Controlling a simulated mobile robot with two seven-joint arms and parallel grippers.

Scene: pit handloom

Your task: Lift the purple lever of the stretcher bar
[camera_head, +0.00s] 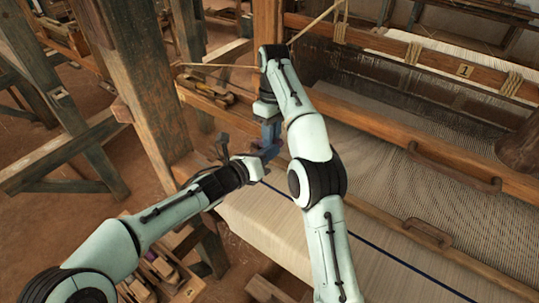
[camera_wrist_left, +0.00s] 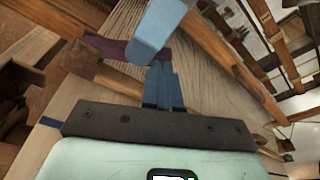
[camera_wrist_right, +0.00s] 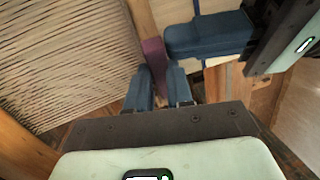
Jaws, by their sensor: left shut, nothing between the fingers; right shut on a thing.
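The purple lever (camera_wrist_right: 154,58) shows in the right wrist view between the fingertips of my right gripper (camera_wrist_right: 160,72), which is shut on it. The lever also shows in the left wrist view (camera_wrist_left: 104,46), partly behind a blue finger of my right gripper. My left gripper (camera_wrist_left: 160,66) is shut and empty, its fingertips close beside the lever and the right gripper's fingers. In the head view my left gripper (camera_head: 268,150) and my right gripper (camera_head: 271,132) meet over the cloth's left edge and hide the lever. I cannot make out the stretcher bar clearly.
The pale woven cloth (camera_head: 270,225) with a dark blue stripe lies below the grippers. A thick wooden post (camera_head: 140,80) stands at left. Loom beams (camera_head: 450,180) and the warp threads (camera_head: 400,125) lie at right. A wooden tray of tools (camera_head: 215,92) is behind the grippers.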

